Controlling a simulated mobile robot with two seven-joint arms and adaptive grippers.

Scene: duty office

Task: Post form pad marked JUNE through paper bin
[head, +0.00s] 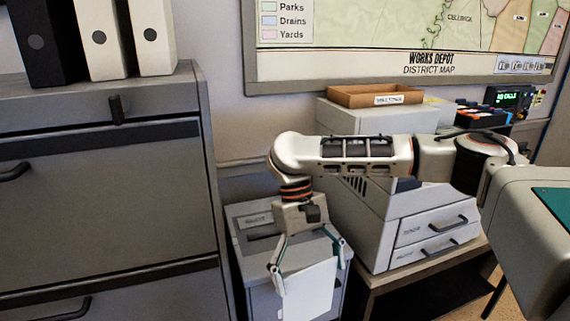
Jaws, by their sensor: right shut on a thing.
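My right gripper (311,277) hangs down from its arm in the middle of the head view, shut on a white form pad (311,297). The pad hangs below the fingers with its face towards me; no JUNE marking can be read on it. The grey paper bin (244,210) stands behind and below the gripper. It has a label and a dark slot on its top, partly hidden by the gripper. The pad is in front of the bin in the picture; I cannot tell whether it touches it. My left gripper is not in view.
A grey filing cabinet (95,210) with binders on top stands left of the bin. A low table (400,283) with a grey drawer unit (427,225) stands on the right. A brown tray (375,94) sits behind my arm. A district map (400,35) hangs above.

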